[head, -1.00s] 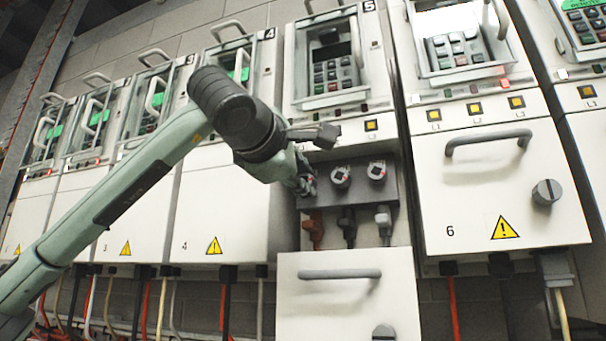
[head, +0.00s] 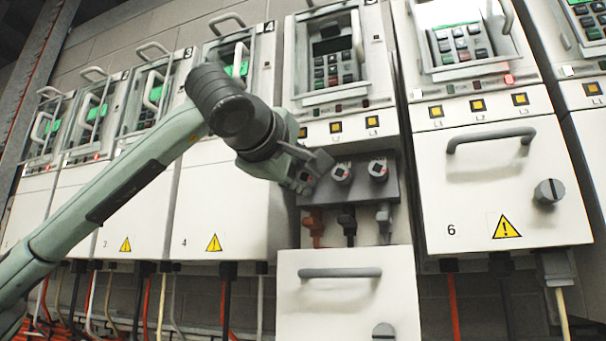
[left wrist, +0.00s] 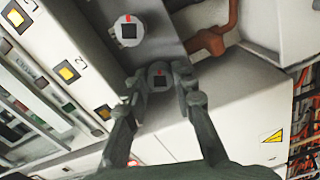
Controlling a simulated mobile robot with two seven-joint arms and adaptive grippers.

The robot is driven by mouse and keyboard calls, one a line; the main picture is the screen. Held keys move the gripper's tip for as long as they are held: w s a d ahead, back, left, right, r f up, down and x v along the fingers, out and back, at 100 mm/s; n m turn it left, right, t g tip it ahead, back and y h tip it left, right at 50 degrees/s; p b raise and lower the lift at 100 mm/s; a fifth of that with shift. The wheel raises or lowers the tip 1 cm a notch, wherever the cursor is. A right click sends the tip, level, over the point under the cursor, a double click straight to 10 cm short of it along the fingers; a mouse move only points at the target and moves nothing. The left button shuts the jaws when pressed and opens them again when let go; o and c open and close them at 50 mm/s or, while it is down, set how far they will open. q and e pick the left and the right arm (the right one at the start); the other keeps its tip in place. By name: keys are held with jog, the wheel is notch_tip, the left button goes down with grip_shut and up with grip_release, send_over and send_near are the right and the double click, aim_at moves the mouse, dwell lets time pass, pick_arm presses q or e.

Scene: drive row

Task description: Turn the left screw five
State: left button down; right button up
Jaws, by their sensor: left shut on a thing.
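Drive five's cabinet has its lower cover (head: 345,300) lowered, baring a grey panel (head: 345,197) with three round screws in a row. My left gripper (head: 304,177) is at the left screw. In the left wrist view my fingertips (left wrist: 160,84) are shut on the left screw (left wrist: 160,74), one on each side. This screw has a dark square middle and a red mark. The middle screw (head: 341,173) is free and also shows in the left wrist view (left wrist: 129,31). The right screw (head: 378,170) is free too. My right gripper is not in view.
Below the screws hang an orange plug (head: 313,226), a black plug (head: 347,222) and a grey plug (head: 384,218). Cabinet six (head: 490,190) with its handle stands close on the right, cabinet four (head: 225,200) on the left behind my arm.

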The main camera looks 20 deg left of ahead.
pick_arm(q)
jog(key=c, duration=1.5)
grip_release()
jog(key=shift+c, duration=0.2)
jog(key=s, duration=1.2)
jog(key=shift+a, duration=0.2)
